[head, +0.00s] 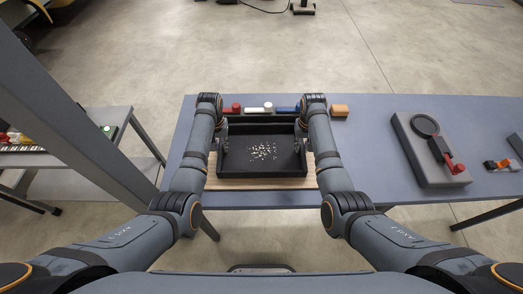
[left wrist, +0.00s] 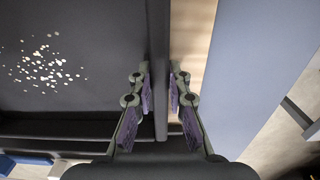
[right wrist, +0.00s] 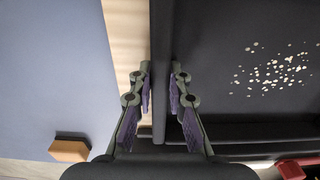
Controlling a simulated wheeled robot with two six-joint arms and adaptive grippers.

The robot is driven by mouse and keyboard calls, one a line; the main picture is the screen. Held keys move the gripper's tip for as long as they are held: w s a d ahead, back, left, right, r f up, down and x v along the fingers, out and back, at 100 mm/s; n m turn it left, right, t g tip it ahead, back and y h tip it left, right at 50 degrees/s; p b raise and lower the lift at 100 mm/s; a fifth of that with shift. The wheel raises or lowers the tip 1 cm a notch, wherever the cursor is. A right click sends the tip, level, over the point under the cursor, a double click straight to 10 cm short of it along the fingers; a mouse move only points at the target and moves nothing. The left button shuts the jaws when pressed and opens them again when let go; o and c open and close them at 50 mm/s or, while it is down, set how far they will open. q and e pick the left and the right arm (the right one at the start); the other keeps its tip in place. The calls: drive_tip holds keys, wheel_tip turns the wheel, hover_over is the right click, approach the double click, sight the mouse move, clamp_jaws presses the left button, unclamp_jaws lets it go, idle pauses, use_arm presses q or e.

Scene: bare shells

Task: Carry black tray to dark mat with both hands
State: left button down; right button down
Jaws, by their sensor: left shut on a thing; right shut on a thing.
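The black tray (head: 262,172) is on the blue-grey table, over a pale wooden board (head: 240,185), with many small pale bits on its floor. I cannot tell whether it touches the board. My left gripper (head: 218,141) is shut on the tray's left wall, which runs between its fingers in the left wrist view (left wrist: 158,80). My right gripper (head: 302,141) is shut on the tray's right wall, which shows between its fingers in the right wrist view (right wrist: 160,80). The tray looks level. I cannot make out a dark mat in any view.
Red (head: 234,108), white (head: 258,108) and blue (head: 287,109) items lie behind the tray, with an orange block (head: 340,110) to their right. A grey fixture (head: 412,145) with a red knob stands further right. The table between tray and fixture is clear.

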use_arm(q)
drive_tip(key=shift+w+r, duration=0.1)
use_arm(e)
drive_tip(key=shift+w+r, duration=0.1)
